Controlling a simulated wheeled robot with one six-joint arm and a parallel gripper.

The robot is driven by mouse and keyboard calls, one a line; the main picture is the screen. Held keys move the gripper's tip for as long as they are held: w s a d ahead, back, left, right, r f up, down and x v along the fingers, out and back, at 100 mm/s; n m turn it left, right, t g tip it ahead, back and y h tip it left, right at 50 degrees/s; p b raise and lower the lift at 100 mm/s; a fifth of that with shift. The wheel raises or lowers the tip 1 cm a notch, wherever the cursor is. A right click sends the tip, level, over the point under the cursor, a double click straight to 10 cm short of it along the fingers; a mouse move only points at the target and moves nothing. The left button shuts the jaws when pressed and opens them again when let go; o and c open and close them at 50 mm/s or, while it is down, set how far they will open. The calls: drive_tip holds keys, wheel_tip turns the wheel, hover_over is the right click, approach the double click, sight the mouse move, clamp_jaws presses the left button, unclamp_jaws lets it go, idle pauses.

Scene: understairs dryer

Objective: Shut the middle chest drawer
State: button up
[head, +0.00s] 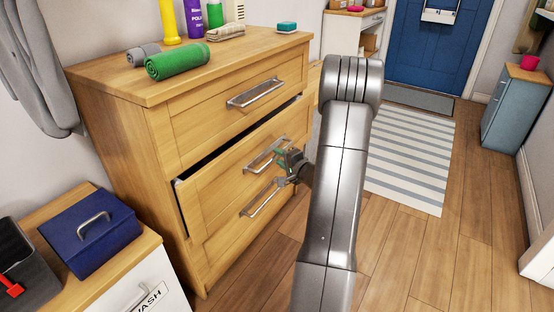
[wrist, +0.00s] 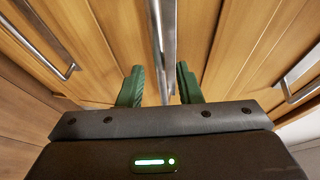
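The wooden chest (head: 130,125) stands at the left in the head view. Its middle drawer (head: 215,185) is partly pulled out, with a dark gap along its top edge. My gripper (head: 285,163) is at the right part of the middle drawer's bar handle (head: 258,157). In the wrist view the green fingers of my gripper (wrist: 159,86) are apart, and the metal handle (wrist: 168,45) runs between them. The fingers do not look closed on it.
The top drawer (head: 220,115) and bottom drawer (head: 240,222) look shut. Rolled towels (head: 178,61) and bottles stand on the chest. A blue box (head: 90,232) sits on a low unit at lower left. Open wooden floor (head: 430,255) and a striped rug (head: 408,165) lie to the right.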

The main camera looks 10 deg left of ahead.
sight(267, 152)
drive_tip(key=shift+x, duration=1.25)
clamp_jaws()
drive_tip(key=shift+w+a, duration=0.25)
drive_tip(key=shift+a, duration=0.4)
drive_tip(key=shift+w+a, duration=0.2)
drive_tip(key=shift+a, duration=0.5)
drive_tip(key=shift+w+a, duration=0.25)
drive_tip(key=shift+a, duration=0.4)
unclamp_jaws()
drive_tip(key=shift+a, duration=0.15)
